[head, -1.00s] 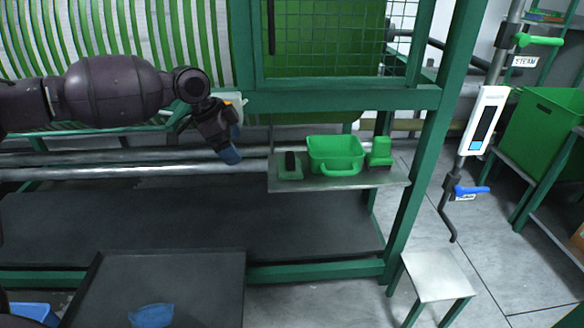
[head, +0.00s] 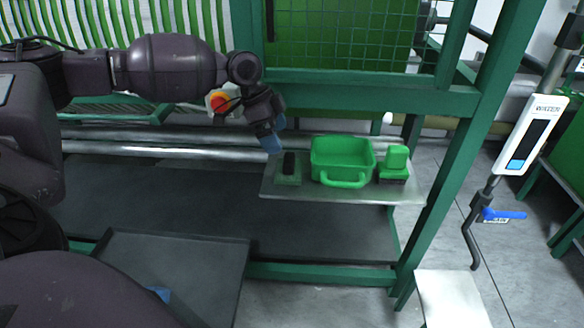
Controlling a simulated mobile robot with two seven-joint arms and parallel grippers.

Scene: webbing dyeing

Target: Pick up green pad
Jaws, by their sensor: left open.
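A flat green pad with a black grip on top (head: 288,178) lies at the left end of a small metal shelf. My left gripper (head: 271,143), with a blue fingertip, hangs just above and to the left of the pad. It is open and holds nothing; it appears apart from the pad. My right gripper is not in view.
A green basin (head: 342,158) stands right of the pad on the metal shelf (head: 330,192). A green block with a dark base (head: 395,162) is at the shelf's right. A green frame post (head: 447,150) rises beyond the shelf's right end. A dark tray (head: 215,268) lies below.

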